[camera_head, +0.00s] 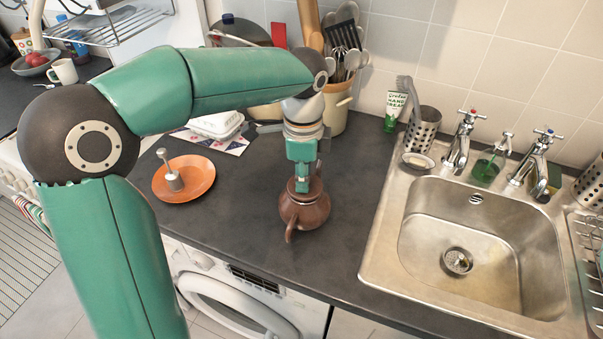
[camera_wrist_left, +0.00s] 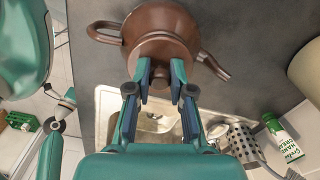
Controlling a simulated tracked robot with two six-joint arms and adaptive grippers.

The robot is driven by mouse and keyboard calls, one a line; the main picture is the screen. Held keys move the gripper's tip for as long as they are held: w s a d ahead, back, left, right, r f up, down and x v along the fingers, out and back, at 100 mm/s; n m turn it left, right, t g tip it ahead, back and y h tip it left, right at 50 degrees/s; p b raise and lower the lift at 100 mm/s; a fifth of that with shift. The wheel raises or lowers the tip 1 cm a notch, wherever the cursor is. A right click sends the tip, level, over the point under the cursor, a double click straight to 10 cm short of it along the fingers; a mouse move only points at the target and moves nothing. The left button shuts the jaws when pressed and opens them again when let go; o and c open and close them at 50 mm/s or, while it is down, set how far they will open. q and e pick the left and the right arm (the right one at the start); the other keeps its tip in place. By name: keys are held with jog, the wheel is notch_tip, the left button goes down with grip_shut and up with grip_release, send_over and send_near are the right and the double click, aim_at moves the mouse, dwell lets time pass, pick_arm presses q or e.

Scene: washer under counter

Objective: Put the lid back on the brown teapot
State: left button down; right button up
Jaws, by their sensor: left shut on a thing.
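The brown teapot (camera_head: 304,212) stands upright on the dark counter, left of the sink; it also shows in the wrist view (camera_wrist_left: 160,22), its handle to the left and its spout to the right. My left gripper (camera_head: 302,185) points down over the teapot's top. In the wrist view its two fingers (camera_wrist_left: 160,82) are shut on the brown lid (camera_wrist_left: 160,48), which lies over the teapot's mouth. The fingers hide the lid's grip. I cannot tell whether the lid rests on the rim or is slightly above it. My right gripper is not in view.
An orange plate (camera_head: 200,188) with a metal tool on it lies to the left. A utensil crock (camera_head: 338,112) stands behind. The steel sink (camera_head: 377,245) is to the right. The counter in front of the teapot is clear, with its front edge above the washer (camera_head: 250,300).

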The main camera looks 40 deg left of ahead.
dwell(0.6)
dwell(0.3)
pick_arm(q)
jog(key=c, duration=1)
grip_release()
jog(key=shift+o, duration=0.2)
jog(key=o, duration=0.5)
jog(key=shift+r+p, duration=3.35)
jog(key=shift+r, duration=0.15)
grip_shut()
